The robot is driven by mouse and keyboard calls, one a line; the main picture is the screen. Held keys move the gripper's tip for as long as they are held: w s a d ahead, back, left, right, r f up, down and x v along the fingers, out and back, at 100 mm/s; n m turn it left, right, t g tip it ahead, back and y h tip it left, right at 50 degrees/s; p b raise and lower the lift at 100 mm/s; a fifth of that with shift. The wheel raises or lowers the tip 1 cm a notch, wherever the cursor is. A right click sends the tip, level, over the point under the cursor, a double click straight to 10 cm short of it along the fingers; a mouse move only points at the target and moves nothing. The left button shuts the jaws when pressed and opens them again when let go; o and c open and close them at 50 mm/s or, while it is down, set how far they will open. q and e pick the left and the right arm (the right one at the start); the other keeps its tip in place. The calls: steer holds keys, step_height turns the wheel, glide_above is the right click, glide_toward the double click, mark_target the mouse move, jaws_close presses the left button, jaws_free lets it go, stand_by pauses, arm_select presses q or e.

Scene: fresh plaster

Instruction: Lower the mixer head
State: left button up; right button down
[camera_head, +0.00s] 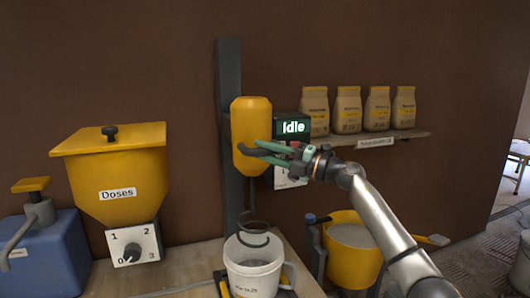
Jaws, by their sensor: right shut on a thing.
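The yellow mixer head (251,117) is mounted on a dark upright column (230,75). A dark spiral whisk (250,222) hangs below it, its lowest coil at the mouth of the white bucket (254,278). My right gripper (272,152) has green fingers and comes in from the right, at the front of the mixer head. It is shut on what looks like the head's dark handle (246,151), partly hidden by the fingers. A dark box beside the head has a display (293,127) reading "Idle". My left gripper is not in view.
A yellow dose hopper (118,180) with a dial and a blue container (45,255) stand at left. Several bags stand on a wall shelf (415,133). A yellow bucket (352,237) sits at lower right, behind my right arm. The bench (185,265) is clear left of the white bucket.

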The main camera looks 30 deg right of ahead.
arm_select(q)
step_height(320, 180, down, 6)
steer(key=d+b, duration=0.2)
steer(key=b, duration=0.7)
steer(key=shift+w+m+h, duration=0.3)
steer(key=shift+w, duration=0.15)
arm_select(e)
step_height(320, 180, down, 19)
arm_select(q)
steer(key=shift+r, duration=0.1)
arm_select(e)
steer(key=shift+a+f, duration=0.1)
steer(key=c, duration=0.8)
jaws_free()
steer(key=shift+c, duration=0.2)
steer(key=shift+o, duration=0.8)
